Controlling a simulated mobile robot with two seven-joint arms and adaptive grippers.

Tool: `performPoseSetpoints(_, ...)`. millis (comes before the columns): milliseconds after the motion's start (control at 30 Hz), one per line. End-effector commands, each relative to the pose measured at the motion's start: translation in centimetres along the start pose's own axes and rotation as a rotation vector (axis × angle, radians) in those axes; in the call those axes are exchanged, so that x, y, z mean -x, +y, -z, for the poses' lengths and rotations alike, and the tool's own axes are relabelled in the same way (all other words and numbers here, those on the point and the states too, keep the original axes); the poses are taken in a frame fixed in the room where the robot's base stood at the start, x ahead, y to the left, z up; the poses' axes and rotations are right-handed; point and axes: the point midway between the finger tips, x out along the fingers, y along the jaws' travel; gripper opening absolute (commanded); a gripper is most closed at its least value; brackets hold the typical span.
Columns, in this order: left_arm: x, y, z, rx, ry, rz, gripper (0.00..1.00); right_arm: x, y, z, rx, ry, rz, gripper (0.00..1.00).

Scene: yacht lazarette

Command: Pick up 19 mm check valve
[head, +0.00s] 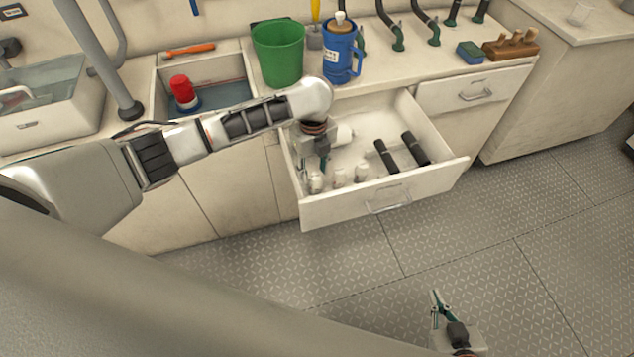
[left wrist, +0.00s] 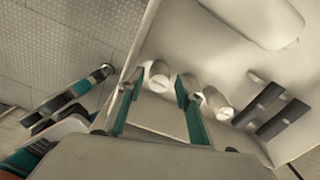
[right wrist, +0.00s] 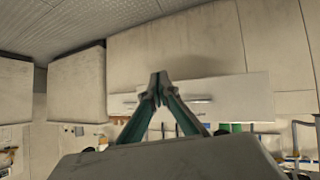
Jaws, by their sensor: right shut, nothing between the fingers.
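Several small white fittings stand in the open drawer (head: 340,211) near its front: a left one (head: 315,183), a middle one (head: 339,178) and a right one (head: 361,173). I cannot tell which is the 19 mm check valve. My left gripper (head: 314,167) reaches down into the drawer's left part. In the left wrist view it is open (left wrist: 153,82), with one white fitting (left wrist: 159,72) showing between its fingers and another (left wrist: 217,104) just beyond the right finger. My right gripper (head: 438,304) is shut and empty above the floor, its tips together in the right wrist view (right wrist: 158,86).
The drawer also holds two black cylinders (head: 415,148) at right and a larger white cylinder (head: 345,134) at the back. The floor in front is clear.

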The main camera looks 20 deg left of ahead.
Motion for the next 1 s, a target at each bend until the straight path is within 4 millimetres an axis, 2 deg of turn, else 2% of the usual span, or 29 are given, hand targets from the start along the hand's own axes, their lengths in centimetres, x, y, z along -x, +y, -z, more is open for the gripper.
performPoseSetpoints(100, -1.6, 0.1, 0.2, 0.002, 0.004, -0.002, 0.35, -0.3, 0.1, -0.4, 0.005, -0.002, -0.002, 0.00)
performPoseSetpoints(267, -2.6, 0.1, 0.3, 0.000, 0.002, -0.002, 0.35, -0.5, 0.2, -0.6, 0.009, -0.002, -0.005, 0.00)
performPoseSetpoints(533, -6.6, 0.1, 0.9, 0.002, 0.005, -0.004, 0.35, -1.2, 0.4, -1.6, 0.021, -0.006, -0.011, 0.00)
performPoseSetpoints(833, -6.8, 0.0, 0.8, 0.001, 0.001, 0.001, 0.35, -1.3, 0.6, -1.4, 0.026, -0.002, -0.015, 0.00)
performPoseSetpoints(933, -6.8, 0.0, 0.8, 0.001, 0.001, 0.001, 0.09, -1.3, 0.6, -1.3, 0.026, -0.002, -0.015, 0.00)
performPoseSetpoints(967, -6.8, 0.0, 0.8, 0.001, 0.001, 0.001, 0.04, -1.3, 0.6, -1.3, 0.026, -0.002, -0.015, 0.00)
performPoseSetpoints(1000, -6.8, 0.0, 0.8, 0.001, 0.001, 0.000, 0.04, -1.3, 0.6, -1.3, 0.026, -0.002, -0.015, 0.00)
